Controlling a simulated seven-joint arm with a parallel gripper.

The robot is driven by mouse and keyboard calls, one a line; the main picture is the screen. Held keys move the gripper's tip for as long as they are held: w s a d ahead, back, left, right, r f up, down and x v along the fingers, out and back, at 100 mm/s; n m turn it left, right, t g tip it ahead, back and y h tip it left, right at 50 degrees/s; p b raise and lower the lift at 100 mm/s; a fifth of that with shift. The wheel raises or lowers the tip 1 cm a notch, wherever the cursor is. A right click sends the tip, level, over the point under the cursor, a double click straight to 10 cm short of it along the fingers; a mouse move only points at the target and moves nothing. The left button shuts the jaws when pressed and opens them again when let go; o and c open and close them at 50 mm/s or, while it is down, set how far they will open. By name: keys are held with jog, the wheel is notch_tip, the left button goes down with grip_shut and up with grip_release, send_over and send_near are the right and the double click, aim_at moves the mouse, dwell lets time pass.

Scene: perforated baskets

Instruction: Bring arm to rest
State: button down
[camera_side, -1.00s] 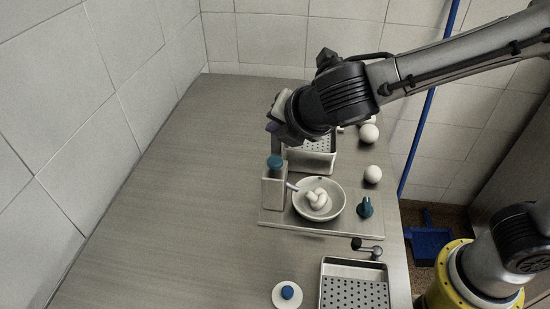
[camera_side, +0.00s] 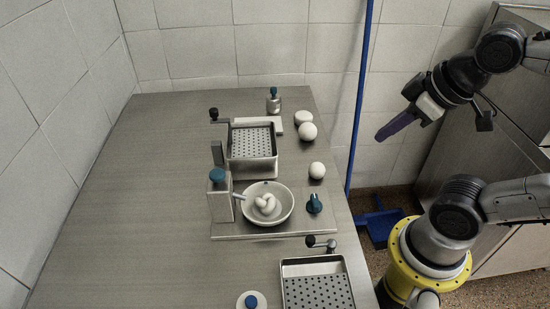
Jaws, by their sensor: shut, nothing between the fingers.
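My gripper (camera_side: 399,124) is at the right, raised off the table's right side, with the tile wall behind it. Its dark fingers are together with nothing between them, pointing down and left. The arm is folded back near its yellow base ring, clear of everything on the table. A perforated basket (camera_side: 252,143) sits on a stand at the back of the table. A second perforated basket (camera_side: 319,291) is at the front, partly cut off by the lower picture edge.
The steel table (camera_side: 130,190) is bare on its left. A white bowl (camera_side: 283,213) with white pieces stands mid-table beside a teal-topped dispenser (camera_side: 219,195). White balls (camera_side: 317,170) lie near the right edge. A blue pole (camera_side: 358,95) and dustpan (camera_side: 379,227) stand beyond the table.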

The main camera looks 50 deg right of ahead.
jog(key=shift+s+a+f+m, duration=0.2)
jog(key=shift+a+f+m, duration=0.2)
jog(key=shift+m, duration=0.3)
